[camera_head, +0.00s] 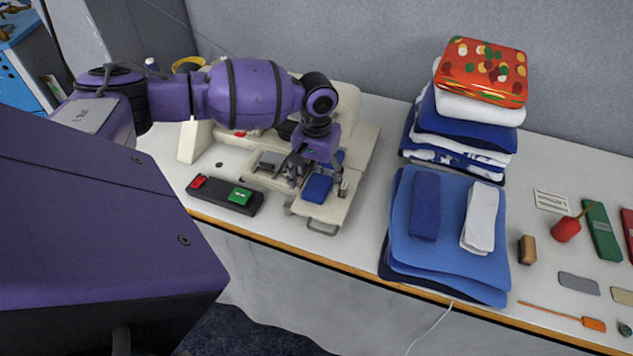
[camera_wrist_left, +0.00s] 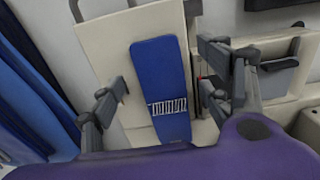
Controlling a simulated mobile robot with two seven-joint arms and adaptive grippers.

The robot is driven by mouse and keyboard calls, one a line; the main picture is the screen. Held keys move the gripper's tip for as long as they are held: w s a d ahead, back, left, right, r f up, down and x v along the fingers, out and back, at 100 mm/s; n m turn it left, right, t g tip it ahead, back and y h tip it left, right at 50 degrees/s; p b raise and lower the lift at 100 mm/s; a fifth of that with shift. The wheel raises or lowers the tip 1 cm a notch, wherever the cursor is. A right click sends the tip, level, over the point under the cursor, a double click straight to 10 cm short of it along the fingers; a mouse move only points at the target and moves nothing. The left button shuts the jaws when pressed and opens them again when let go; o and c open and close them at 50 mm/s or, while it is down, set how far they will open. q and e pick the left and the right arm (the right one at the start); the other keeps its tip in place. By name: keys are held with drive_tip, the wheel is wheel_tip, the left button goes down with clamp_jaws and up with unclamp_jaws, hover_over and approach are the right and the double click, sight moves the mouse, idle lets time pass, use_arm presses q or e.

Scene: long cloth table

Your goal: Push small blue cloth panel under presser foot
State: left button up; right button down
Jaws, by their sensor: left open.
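The small blue cloth panel (camera_head: 318,188) lies flat on the cream bed of the sewing machine (camera_head: 357,150). In the left wrist view the panel (camera_wrist_left: 158,75) is a long strip with a white ladder-like mark near its lower end. My left gripper (camera_head: 318,179) is open above the bed, with one finger on each side of the panel. In the left wrist view the gripper's fingers (camera_wrist_left: 164,89) stand apart from the panel's edges. The presser foot cannot be made out clearly; my gripper and wrist cover part of the machine. My right gripper is not in view.
A black control box (camera_head: 225,195) with red and green buttons lies left of the bed. Folded blue cloths (camera_head: 455,245) and a tall stack with a patterned red tin (camera_head: 483,71) stand to the right. Small tools lie farther right. The table's front edge (camera_head: 300,256) is close.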

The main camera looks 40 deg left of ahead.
use_arm(q)
wheel_tip(320, 180, up, 10)
idle(0.3)
idle(0.5)
